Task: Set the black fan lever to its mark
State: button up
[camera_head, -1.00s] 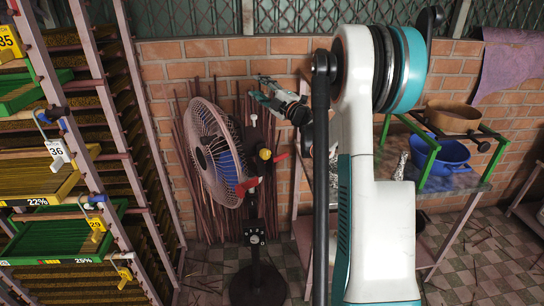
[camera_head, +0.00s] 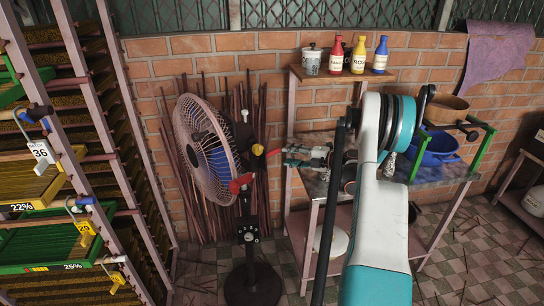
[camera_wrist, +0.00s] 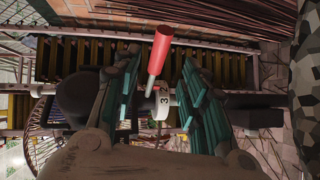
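The fan (camera_head: 208,150) stands by the brick wall in the head view, its pink-rimmed cage facing left. My gripper (camera_head: 287,155) is right of the fan, pointing left at the red handle. Contact cannot be told.
A drying rack (camera_head: 110,140) with numbered trays stands at left. A shelf table (camera_head: 440,178) with a blue basin (camera_head: 440,148) is at right, behind my arm. Bottles (camera_head: 359,55) stand on the upper shelf. Bundled sticks (camera_head: 181,205) lean behind the fan. Tiled floor shows around the fan base.

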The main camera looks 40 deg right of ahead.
aim_at(272, 152)
jog(key=b+x, duration=0.2)
jog(key=x, duration=0.7)
jog(key=shift+s, duration=0.1)
jog(key=shift+c, duration=0.4)
grip_shut()
